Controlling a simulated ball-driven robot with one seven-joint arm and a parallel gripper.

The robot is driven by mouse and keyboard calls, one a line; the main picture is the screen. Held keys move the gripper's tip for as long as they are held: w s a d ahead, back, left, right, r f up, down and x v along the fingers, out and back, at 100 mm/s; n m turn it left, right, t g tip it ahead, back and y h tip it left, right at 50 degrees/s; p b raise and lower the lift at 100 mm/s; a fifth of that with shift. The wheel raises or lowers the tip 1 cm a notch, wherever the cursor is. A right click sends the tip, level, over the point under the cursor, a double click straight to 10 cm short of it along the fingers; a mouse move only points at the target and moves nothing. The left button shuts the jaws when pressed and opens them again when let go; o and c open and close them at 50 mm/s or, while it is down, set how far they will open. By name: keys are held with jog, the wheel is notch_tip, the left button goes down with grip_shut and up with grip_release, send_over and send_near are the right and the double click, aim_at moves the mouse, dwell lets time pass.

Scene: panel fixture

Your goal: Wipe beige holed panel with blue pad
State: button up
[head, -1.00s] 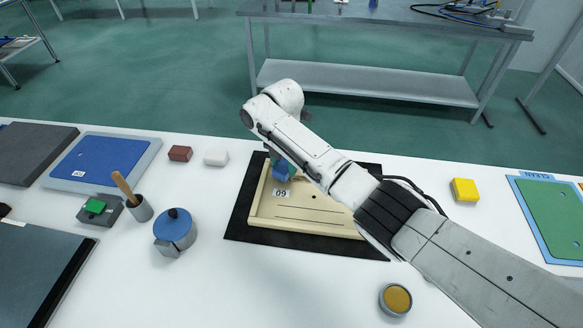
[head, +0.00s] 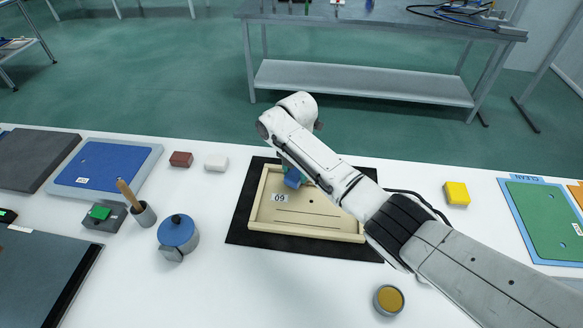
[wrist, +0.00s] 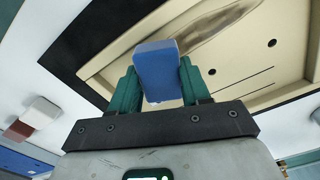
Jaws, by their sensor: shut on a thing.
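The beige holed panel (head: 325,221) lies on a black mat (head: 238,225) on the white table. It has a raised rim, dark holes, thin slots and a "09" label. My gripper (wrist: 159,84) has green fingers shut on the blue pad (wrist: 156,66). In the head view the pad (head: 293,179) is over the panel's back left part, right of and behind the label; my arm hides the panel's back right part. A brownish smear (wrist: 215,24) shows on the panel beyond the pad in the wrist view. I cannot tell whether the pad touches the panel.
A blue-lidded round container (head: 177,234), a cup with a wooden handle (head: 143,213) and a blue panel (head: 100,166) stand left. A yellow block (head: 456,192), a tin (head: 388,299) and a green panel on a "CLEAN" tray (head: 545,215) are right. White table is clear in front.

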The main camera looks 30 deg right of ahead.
jog(key=shift+s+d+f+p, duration=0.1)
jog(key=shift+s+d+p, duration=0.55)
jog(key=shift+d, duration=0.25)
jog(key=shift+s+d+f+p, duration=0.1)
jog(key=shift+s+d+p, duration=0.55)
jog(key=shift+d, duration=0.25)
jog(key=shift+s+d+p, duration=0.6)
jog(key=shift+s+d, duration=0.05)
jog(key=shift+d, duration=0.25)
jog(key=shift+s+d+r+p, duration=0.1)
jog(key=shift+s+d+p, duration=0.55)
jog(key=shift+d, duration=0.35)
jog(key=shift+s+d+r+p, duration=0.1)
jog(key=shift+s+d+p, duration=0.55)
jog(key=shift+d, duration=0.3)
jog(key=shift+s+d+r+p, duration=0.1)
jog(key=shift+s+d+p, duration=0.55)
jog(key=shift+d, duration=0.35)
jog(key=shift+w, duration=0.1)
notch_tip(320, 180, up, 3)
jog(key=p, duration=0.2)
jog(key=shift+r+p, duration=0.2)
jog(key=shift+p, duration=0.1)
jog(key=shift+r, duration=1.3)
notch_tip(320, 180, up, 3)
